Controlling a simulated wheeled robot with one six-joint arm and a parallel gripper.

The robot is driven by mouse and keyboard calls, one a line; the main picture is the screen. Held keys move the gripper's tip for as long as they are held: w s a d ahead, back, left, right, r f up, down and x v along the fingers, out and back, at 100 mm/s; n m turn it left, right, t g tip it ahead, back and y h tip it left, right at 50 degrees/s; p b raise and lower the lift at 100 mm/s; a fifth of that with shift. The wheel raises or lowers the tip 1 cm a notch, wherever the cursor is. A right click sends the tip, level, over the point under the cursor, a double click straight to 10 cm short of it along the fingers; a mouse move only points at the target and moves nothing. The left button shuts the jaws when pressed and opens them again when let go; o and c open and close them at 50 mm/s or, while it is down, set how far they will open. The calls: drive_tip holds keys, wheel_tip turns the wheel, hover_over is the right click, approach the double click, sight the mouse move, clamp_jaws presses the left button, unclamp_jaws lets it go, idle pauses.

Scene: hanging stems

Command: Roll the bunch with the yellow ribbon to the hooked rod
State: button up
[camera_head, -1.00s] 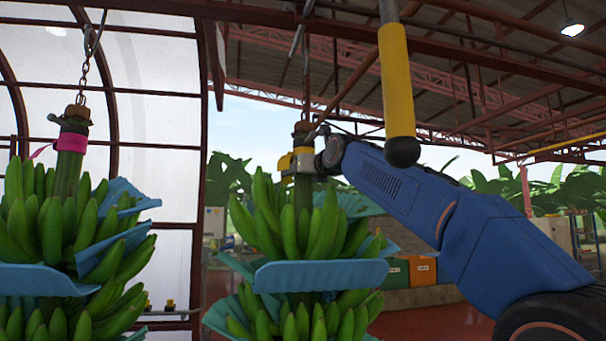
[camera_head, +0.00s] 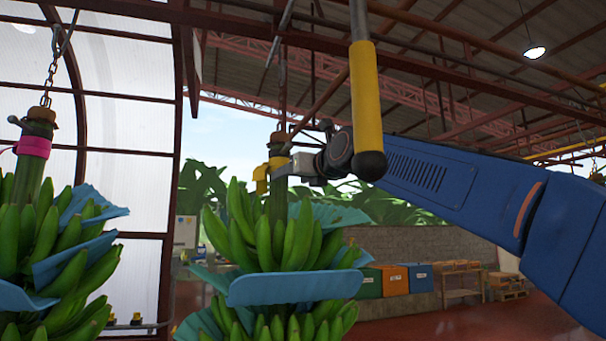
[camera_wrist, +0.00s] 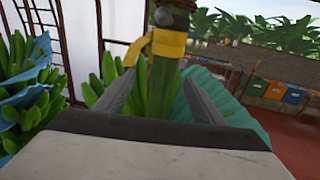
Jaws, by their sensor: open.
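The bunch with the yellow ribbon (camera_head: 262,240) hangs upright in the middle of the head view, green bananas with blue sheets between its tiers. Its yellow ribbon (camera_wrist: 168,44) wraps the stem near the top. My gripper (camera_wrist: 160,84) is open, with one finger on each side of the stem (camera_wrist: 162,88), just below the ribbon. In the head view, my arm reaches in from the right to this stem. A rod with a yellow sleeve (camera_head: 366,95) and black ball end hangs in front of my arm; no hook shows on it.
A bunch with a pink ribbon (camera_head: 34,146) hangs from a chain at left, with a gap between the bunches. Coloured bins (camera_head: 395,280) and a wooden table (camera_head: 462,280) stand behind at right. Red floor shows at lower right.

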drive_tip(key=shift+v, duration=2.45)
